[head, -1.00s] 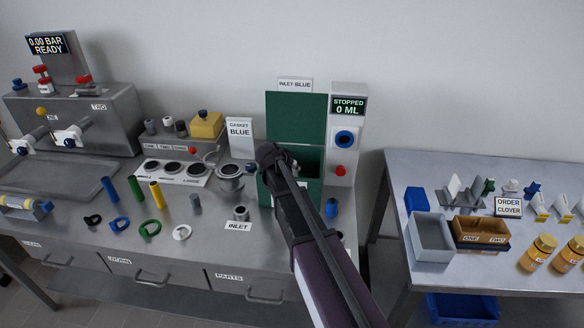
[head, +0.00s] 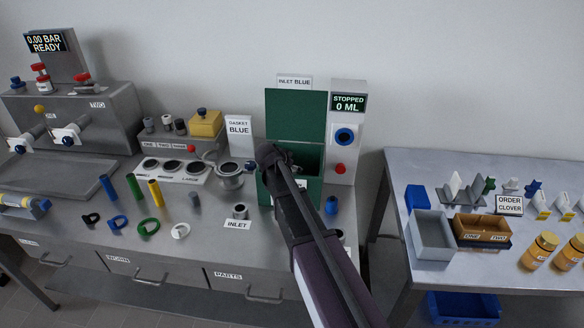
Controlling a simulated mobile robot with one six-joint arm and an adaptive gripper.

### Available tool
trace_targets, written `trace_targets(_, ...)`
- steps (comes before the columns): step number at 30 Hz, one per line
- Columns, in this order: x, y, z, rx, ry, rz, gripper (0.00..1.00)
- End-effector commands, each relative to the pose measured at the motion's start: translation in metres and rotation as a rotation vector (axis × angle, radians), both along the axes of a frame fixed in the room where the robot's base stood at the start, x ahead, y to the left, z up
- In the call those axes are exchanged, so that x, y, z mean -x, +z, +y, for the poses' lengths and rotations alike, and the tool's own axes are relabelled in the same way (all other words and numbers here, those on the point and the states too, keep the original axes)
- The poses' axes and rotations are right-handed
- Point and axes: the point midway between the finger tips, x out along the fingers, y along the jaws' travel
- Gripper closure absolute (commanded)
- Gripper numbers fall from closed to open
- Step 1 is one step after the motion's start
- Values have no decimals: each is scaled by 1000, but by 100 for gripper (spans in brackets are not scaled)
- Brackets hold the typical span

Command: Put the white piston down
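The end of my arm (head: 275,158) is a dark rounded wrist in front of the open green box (head: 309,176) at the back of the left bench. My gripper's fingers are hidden behind the wrist and arm, so I cannot see whether they are open or hold anything. I cannot make out a white piston at my gripper. A small white piece (head: 508,187) stands on the right table between a green piece (head: 489,185) and a blue piece (head: 533,188). It is too small to tell whether it is a piston.
A dispenser column (head: 346,130) reading "STOPPED 0 ML" stands right of the green box. A metal cup (head: 230,176) and an "INLET" label (head: 237,225) are to the left. On the right table are a grey bin (head: 431,237) and a brown tray (head: 482,229). A gap separates the tables.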

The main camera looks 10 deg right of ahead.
Motion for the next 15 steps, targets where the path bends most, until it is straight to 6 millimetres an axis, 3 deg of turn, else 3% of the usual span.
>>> trace_targets(15,0,9,0,0,0,0,20)
